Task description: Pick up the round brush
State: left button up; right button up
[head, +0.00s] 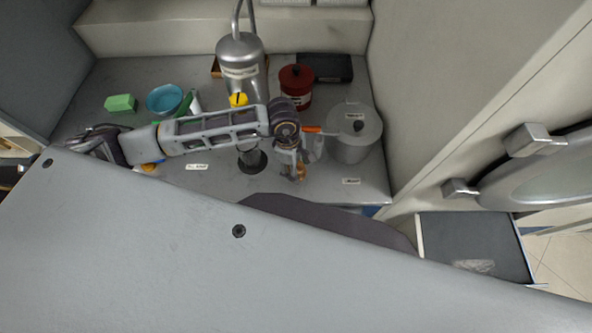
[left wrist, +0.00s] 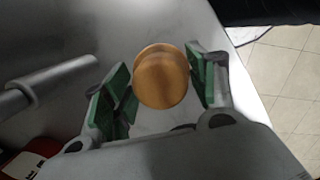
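The round brush (head: 301,172) shows as a small orange-brown wooden piece at the front right of the grey counter, partly hidden by my left gripper (head: 290,165). In the left wrist view its round wooden top (left wrist: 161,78) sits between the green-padded fingers of my left gripper (left wrist: 163,90). The fingers are apart on either side of the wood, with narrow gaps showing. Its bristles are hidden. My right gripper is in neither view.
A bottle with an orange top (head: 313,145) and a lidded grey pot (head: 353,140) stand just right of the gripper. A red canister (head: 296,88) and a metal tank (head: 240,62) stand behind. A blue bowl (head: 165,98) and green block (head: 121,103) are at left.

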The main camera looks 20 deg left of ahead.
pick_arm(q)
jog(key=c, duration=0.7)
jog(key=shift+r, duration=0.15)
jog(key=shift+c, duration=0.3)
jog(key=shift+w+r, duration=0.1)
jog(key=shift+r, duration=0.55)
notch_tip(320, 180, up, 7)
jog(key=shift+f+b, duration=0.1)
jog(key=shift+b, duration=0.4)
jog(key=shift+r, duration=0.75)
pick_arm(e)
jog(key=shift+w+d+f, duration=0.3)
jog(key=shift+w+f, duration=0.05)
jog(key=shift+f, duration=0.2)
